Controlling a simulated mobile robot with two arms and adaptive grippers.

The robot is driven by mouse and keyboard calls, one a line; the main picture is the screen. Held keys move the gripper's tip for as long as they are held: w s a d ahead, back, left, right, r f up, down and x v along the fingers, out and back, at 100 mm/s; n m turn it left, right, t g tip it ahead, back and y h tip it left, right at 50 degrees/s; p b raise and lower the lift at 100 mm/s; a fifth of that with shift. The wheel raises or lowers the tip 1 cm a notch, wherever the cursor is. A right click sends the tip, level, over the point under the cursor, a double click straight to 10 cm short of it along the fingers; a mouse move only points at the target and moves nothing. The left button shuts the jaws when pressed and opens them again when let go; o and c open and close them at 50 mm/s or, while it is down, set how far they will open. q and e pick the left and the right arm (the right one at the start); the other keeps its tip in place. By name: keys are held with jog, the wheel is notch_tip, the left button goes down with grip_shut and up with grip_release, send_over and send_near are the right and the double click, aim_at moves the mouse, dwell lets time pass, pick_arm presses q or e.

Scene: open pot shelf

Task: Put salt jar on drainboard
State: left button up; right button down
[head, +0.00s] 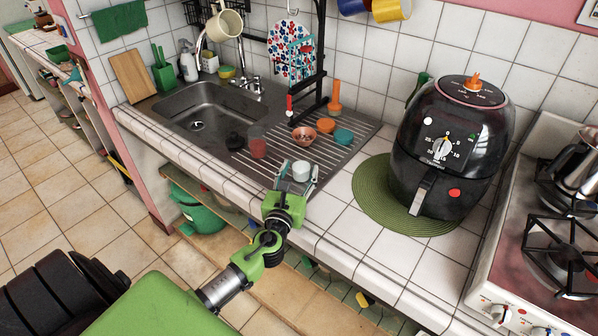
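A small white jar (301,171), which looks like the salt jar, is at the front edge of the ribbed metal drainboard (343,153). My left gripper (299,172) reaches in from below with one finger on each side of it. The fingers stand wider than the jar and look open around it. The jar appears upright; I cannot tell whether its base touches the drainboard, as the gripper hides its lower part. My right gripper is not in view.
A sink (207,112) lies left. A black air fryer (451,145) on a green mat (366,199) stands right.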

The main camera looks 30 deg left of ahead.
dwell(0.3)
pick_arm(q)
jog(key=shift+r, duration=0.3)
jog(key=b+v, duration=0.1)
jog(key=v, duration=0.9)
jog(key=shift+s+d+f+b, duration=0.1)
jog(key=shift+s+f+b, duration=0.05)
jog(key=shift+s+b, duration=0.15)
jog(key=shift+s+d, duration=0.2)
jog(key=shift+s, duration=0.5)
